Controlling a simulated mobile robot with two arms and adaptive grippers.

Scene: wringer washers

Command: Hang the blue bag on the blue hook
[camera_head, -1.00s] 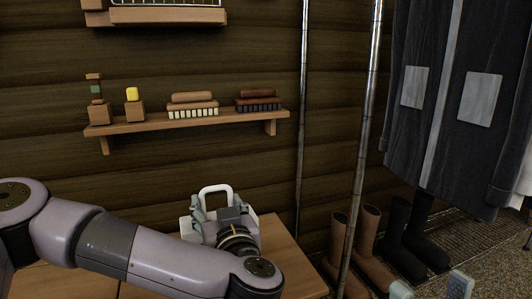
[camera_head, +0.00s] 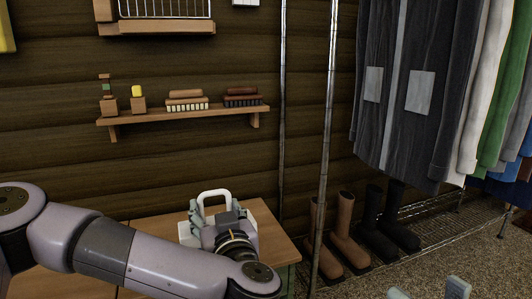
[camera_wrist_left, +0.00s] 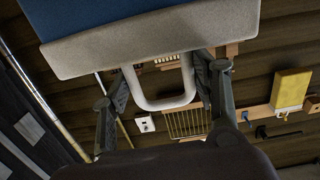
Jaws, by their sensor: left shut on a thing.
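My left gripper (camera_head: 217,212) is shut on the bag at its white loop handle (camera_head: 214,194), above the wooden bench. In the head view, the wrist and fingers hide most of the bag; a pale part (camera_head: 188,233) shows beside them. In the left wrist view, the bag's blue body (camera_wrist_left: 90,12) and light grey band (camera_wrist_left: 160,40) fill the top, with the handle (camera_wrist_left: 165,103) between the fingers. A small dark blue shape (camera_wrist_left: 262,132) on a wooden rail there may be the blue hook; I cannot be sure. My right gripper (camera_head: 428,291) shows only its separated fingertips at the bottom edge.
A shelf (camera_head: 190,116) with brushes and small blocks is on the log wall. A wire rack (camera_head: 165,10) is above it. Two metal pipes (camera_head: 325,130) stand right of the bench (camera_head: 265,235). Boots (camera_head: 345,235) and hanging clothes (camera_head: 405,100) are at the right. A yellow bag (camera_wrist_left: 290,90) hangs by the rail.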

